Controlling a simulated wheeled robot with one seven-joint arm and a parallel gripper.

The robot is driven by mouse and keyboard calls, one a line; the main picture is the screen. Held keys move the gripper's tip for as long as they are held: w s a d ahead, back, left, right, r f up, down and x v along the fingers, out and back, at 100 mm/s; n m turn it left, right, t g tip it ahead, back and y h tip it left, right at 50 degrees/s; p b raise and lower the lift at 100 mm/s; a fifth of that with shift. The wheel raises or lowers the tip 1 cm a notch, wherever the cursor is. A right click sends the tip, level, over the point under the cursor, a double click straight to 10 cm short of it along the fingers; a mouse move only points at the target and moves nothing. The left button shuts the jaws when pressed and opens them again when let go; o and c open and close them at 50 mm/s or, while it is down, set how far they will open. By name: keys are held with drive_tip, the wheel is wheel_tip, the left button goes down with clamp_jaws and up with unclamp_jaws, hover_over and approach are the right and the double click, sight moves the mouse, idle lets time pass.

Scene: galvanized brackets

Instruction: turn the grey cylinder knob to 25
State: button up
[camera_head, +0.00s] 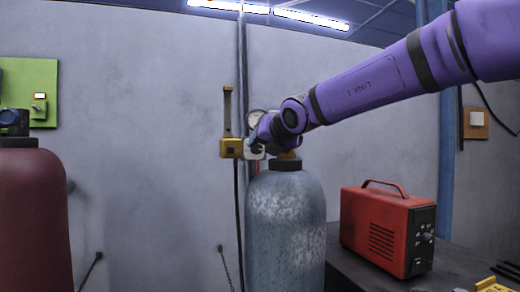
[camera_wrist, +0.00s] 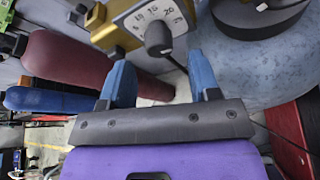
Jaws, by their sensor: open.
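The grey cylinder (camera_head: 286,225) stands upright in the middle of the head view, its paint worn; its rounded top also shows in the wrist view (camera_wrist: 250,62). The dark knob (camera_wrist: 158,38) sits on a pale dial plate (camera_wrist: 135,20) with printed numbers, among them 15 and 20. The knob's setting cannot be made out. My gripper (camera_wrist: 159,65) is open, with one blue finger to each side of the knob's line and the knob just beyond the fingertips. No contact shows. In the head view my arm largely hides the knob.
A round gauge (camera_head: 256,117) and a yellow fitting (camera_head: 231,148) are close by my gripper. A red cylinder (camera_head: 32,215) stands at left. A red box with a handle (camera_head: 385,228) sits on a dark table (camera_head: 455,262) at right.

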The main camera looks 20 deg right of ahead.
drive_tip(key=v, duration=0.7)
drive_tip(key=shift+s, duration=0.15)
drive_tip(key=s+a+f+n+g+y, duration=0.1)
drive_tip(key=s+f+n+y, duration=0.2)
drive_tip(key=s+n, duration=0.7)
drive_tip(key=s+a+f+n+y, duration=0.1)
drive_tip(key=s+f+n+y, duration=0.2)
drive_tip(key=n, duration=1.4)
drive_tip(key=s+d+f+n+g+h, duration=0.3)
drive_tip(key=s+f+n+h, duration=0.1)
drive_tip(key=s+f+n, duration=0.2)
drive_tip(key=s+d+f+n+g+h, duration=0.4)
drive_tip(key=s+f, duration=0.4)
drive_tip(key=f, duration=0.2)
drive_tip(key=shift+f+n, duration=0.3)
drive_tip(key=shift+n, duration=0.6)
drive_tip(key=shift+s+d, duration=0.1)
drive_tip(key=shift+d, duration=0.05)
